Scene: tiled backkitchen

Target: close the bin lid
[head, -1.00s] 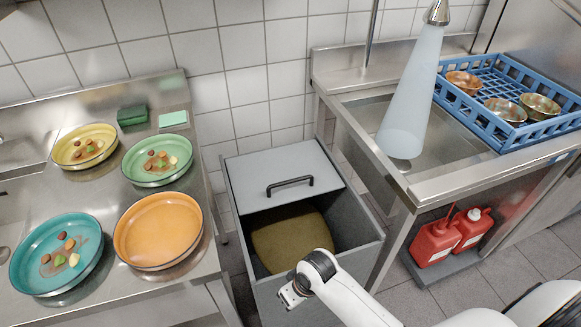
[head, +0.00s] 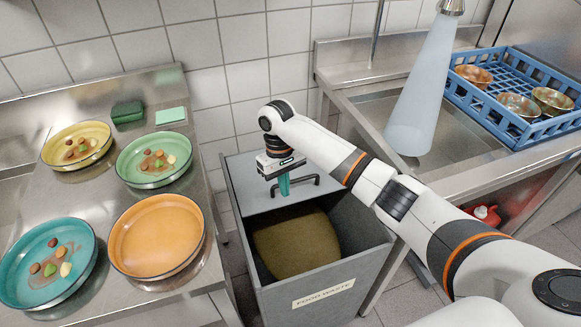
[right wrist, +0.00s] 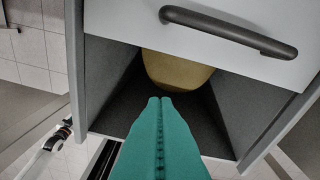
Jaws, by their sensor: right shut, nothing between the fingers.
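The grey food waste bin (head: 330,262) stands between the two counters with its top partly open. Its lid (head: 250,196) covers the back part and carries a dark bar handle (head: 309,181); the handle also shows in the right wrist view (right wrist: 228,31). A yellow-brown mass (head: 296,245) shows inside through the open front. My right gripper (head: 284,190) points down over the lid beside the handle's left part, its green fingers shut and empty. In the right wrist view the fingertips (right wrist: 160,101) appear over the opening, in front of the lid's edge. My left gripper is not in view.
The left steel counter holds an orange plate (head: 157,234) and several plates with food scraps. Red canisters (head: 485,214) sit below.

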